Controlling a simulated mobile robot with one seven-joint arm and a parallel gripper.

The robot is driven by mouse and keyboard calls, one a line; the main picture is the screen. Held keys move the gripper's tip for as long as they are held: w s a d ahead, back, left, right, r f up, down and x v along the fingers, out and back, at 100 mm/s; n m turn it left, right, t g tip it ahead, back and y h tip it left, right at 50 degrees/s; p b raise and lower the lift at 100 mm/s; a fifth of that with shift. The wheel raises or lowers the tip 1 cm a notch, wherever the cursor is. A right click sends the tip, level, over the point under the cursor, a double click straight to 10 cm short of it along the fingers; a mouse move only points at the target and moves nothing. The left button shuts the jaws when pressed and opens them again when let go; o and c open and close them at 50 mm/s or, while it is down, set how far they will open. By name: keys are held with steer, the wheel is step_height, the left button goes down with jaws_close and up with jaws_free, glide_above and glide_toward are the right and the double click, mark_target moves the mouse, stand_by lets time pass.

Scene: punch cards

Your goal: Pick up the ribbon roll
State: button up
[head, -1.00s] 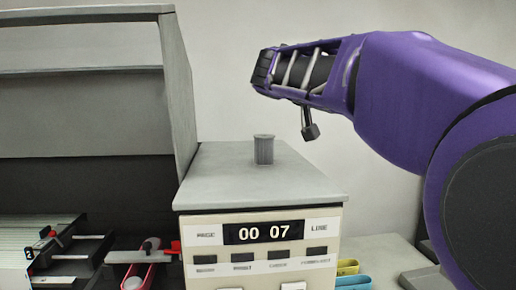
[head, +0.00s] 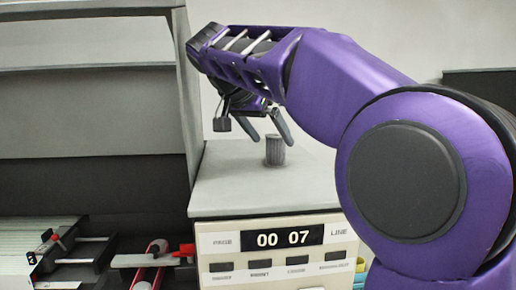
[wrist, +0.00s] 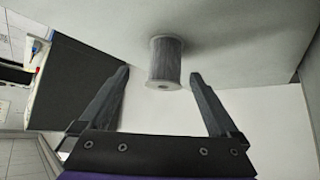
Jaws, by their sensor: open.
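The ribbon roll (head: 275,151) is a small grey ribbed cylinder standing upright on the flat grey top of the counter machine (head: 225,190) in the head view. In the wrist view the ribbon roll (wrist: 165,62) shows ahead of the fingertips, between their lines. My gripper (head: 266,138) is open and empty, its fingers pointing down close to the roll in the head view. In the wrist view my gripper (wrist: 160,76) has its two dark fingers spread wider than the roll, and neither visibly touches it.
A tall grey panel (head: 188,90) rises left of the machine top. The machine's front has a display (head: 281,237) reading 00 07 and several dark buttons. A red-handled part (head: 185,251) sits at lower left. The machine top around the roll is clear.

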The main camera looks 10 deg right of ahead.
mark_target(281, 148)
steer(key=shift+w, duration=0.4)
steer(key=shift+w+d+f, duration=0.15)
steer(key=shift+w+d, duration=0.05)
steer(key=shift+w, duration=0.05)
steer(key=x, duration=0.6)
steer(key=shift+w+d, duration=0.25)
steer(key=shift+w, duration=0.1)
jaws_close()
